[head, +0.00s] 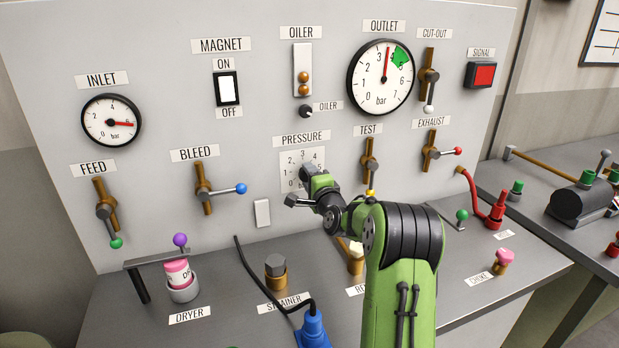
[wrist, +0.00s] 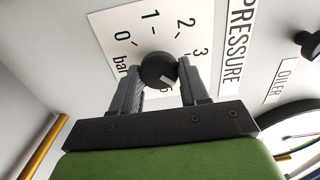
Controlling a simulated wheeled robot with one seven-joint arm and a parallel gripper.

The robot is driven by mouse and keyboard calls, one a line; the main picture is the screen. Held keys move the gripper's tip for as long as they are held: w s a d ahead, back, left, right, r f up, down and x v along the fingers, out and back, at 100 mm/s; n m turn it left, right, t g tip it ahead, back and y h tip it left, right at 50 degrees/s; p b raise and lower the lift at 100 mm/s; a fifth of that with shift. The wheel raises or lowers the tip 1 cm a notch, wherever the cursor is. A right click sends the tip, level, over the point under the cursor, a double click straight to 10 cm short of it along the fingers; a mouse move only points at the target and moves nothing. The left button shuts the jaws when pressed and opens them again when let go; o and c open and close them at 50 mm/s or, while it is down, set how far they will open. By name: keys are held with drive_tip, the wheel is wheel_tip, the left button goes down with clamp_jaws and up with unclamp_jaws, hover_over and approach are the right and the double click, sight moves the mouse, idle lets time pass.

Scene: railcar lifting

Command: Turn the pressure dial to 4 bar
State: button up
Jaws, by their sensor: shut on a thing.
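The pressure dial is a dark round knob (wrist: 156,68) on a white scale plate (head: 287,158) marked in bar. My gripper (head: 306,176) is shut on the knob, one finger on each side in the wrist view (wrist: 162,74). A pale mark on the knob points down and right in that view, past the 3. The right finger hides part of the scale there, so I cannot tell the exact reading. The outlet gauge (head: 375,82) has its red needle nearly straight up, between 3 and 4, just left of its green zone.
The test lever (head: 370,160) and exhaust lever (head: 432,152) are right of the dial. The bleed lever (head: 210,190) is to the left. Below, the bench carries the strainer (head: 275,275), a blue plug (head: 313,330) with a black cable, and the dryer (head: 182,288).

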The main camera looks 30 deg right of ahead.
drive_tip(key=shift+f, duration=0.1)
drive_tip(key=o, duration=1)
drive_tip(key=b+v, duration=0.3)
drive_tip(key=v, duration=1.2)
drive_tip(key=shift+s, duration=0.4)
drive_tip(key=shift+a, duration=0.15)
